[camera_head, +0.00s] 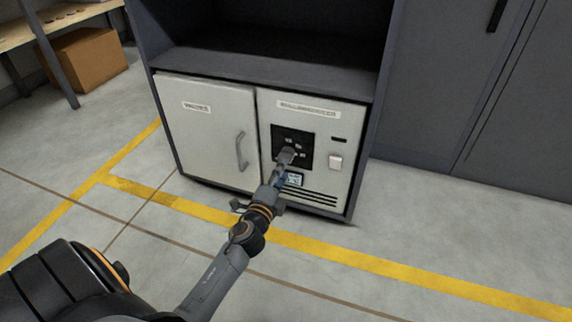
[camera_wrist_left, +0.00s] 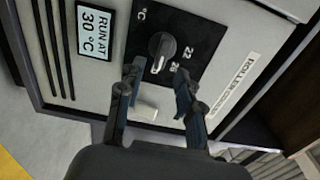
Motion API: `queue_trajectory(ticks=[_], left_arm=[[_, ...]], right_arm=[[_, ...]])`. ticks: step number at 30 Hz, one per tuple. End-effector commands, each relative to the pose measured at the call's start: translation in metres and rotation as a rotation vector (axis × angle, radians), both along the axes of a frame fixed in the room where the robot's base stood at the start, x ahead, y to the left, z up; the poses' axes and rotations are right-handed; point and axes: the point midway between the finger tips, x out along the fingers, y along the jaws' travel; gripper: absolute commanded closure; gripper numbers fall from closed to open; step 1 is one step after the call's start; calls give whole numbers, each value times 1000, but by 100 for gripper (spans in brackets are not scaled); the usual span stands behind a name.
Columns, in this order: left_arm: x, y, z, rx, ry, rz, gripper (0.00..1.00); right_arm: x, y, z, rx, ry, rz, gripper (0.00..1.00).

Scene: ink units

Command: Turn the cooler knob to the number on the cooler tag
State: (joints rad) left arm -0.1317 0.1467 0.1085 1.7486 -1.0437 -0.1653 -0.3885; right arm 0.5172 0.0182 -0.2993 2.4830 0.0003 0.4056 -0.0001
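The cooler panel has a black dial plate (camera_head: 292,142) with a knob. In the left wrist view the dark round knob (camera_wrist_left: 161,46) has a pale pointer directed toward the picture's bottom. The numbers 22 and 26 show beside it; other marks are hidden or unclear. The cooler tag (camera_wrist_left: 95,32) reads "RUN AT 30 °C"; it also shows in the head view (camera_head: 294,179). My left gripper (camera_head: 285,158) is in front of the dial. In the left wrist view its fingers (camera_wrist_left: 158,75) are apart and empty, with the knob just beyond and between their tips. My right gripper is not in view.
A white rocker switch (camera_head: 336,161) sits right of the dial, and vent slots (camera_head: 312,197) lie below. A closed door with a grey handle (camera_head: 241,151) is to the left. An open dark shelf (camera_head: 270,65) is above. The floor in front is clear.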

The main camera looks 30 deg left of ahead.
Motion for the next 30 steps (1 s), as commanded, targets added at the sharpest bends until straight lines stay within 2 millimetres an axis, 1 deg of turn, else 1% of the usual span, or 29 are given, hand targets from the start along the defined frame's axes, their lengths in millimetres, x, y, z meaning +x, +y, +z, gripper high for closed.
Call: queue_trajectory(ticks=[1,6,9,12,17,30], left_arm=[[-13,-3,-2,-4,3,1,64],[-47,-11,-1,-3,2,1,64],[-60,-15,-1,-3,1,0,64],[-69,-17,0,-1,1,0,64],[-74,-18,0,0,-1,0,64],[-74,-18,0,0,-1,-1,64]], right_arm=[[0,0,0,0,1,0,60],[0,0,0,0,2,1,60],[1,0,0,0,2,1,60],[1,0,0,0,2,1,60],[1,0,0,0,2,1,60],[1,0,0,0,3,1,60]])
